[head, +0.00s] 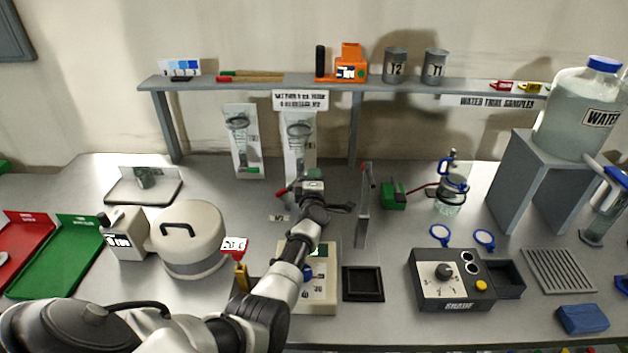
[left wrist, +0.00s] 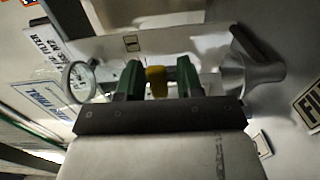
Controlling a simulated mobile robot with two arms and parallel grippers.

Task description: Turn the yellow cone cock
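The yellow cone cock (left wrist: 156,81) shows in the left wrist view, between the two green fingers of my left gripper (left wrist: 159,80). The fingers are apart, one on each side of it, and a gap shows at least on its right side. In the head view my left gripper (head: 313,180) is in front of the right filter stand (head: 300,140) and hides its lower part. I cannot make out the yellow cock there. My right gripper is in neither view.
A second filter stand (head: 241,140) stands to the left. A thin grey upright plate (head: 363,205) stands close right of my left gripper. A round white lidded device (head: 188,240) is left of my arm. A shelf (head: 345,88) spans behind. A black control box (head: 447,278) sits right.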

